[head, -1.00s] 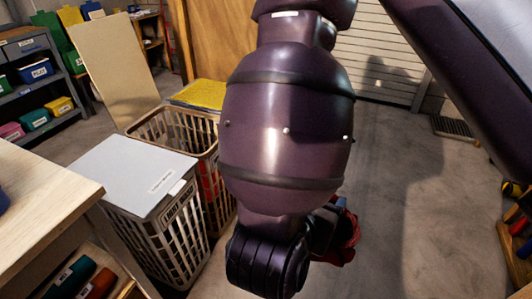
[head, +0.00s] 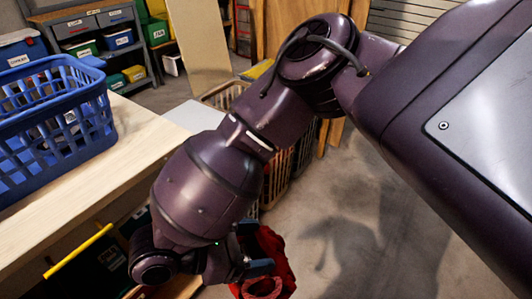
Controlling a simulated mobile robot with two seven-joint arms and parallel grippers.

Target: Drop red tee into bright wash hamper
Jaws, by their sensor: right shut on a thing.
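The red tee (head: 277,260) hangs bunched at the bottom middle of the head view. My right gripper (head: 256,268) is shut on it, with its fingers partly hidden by my own wrist. Two slatted hampers stand behind my right arm. The nearer hamper has a pale grey lid (head: 192,115), and its front is mostly hidden. The farther tan hamper (head: 222,96) shows part of its rim, with a bit of yellow lid behind it. I cannot read which one is for bright wash. The tee is in front of the hampers, apart from them. My left gripper is not in view.
A wooden table (head: 125,150) fills the left, with a blue laundry basket (head: 55,125) on it. A yellow bar (head: 78,250) sticks out below its edge. Shelves with bins (head: 95,35) stand behind. The floor (head: 350,235) at right is clear.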

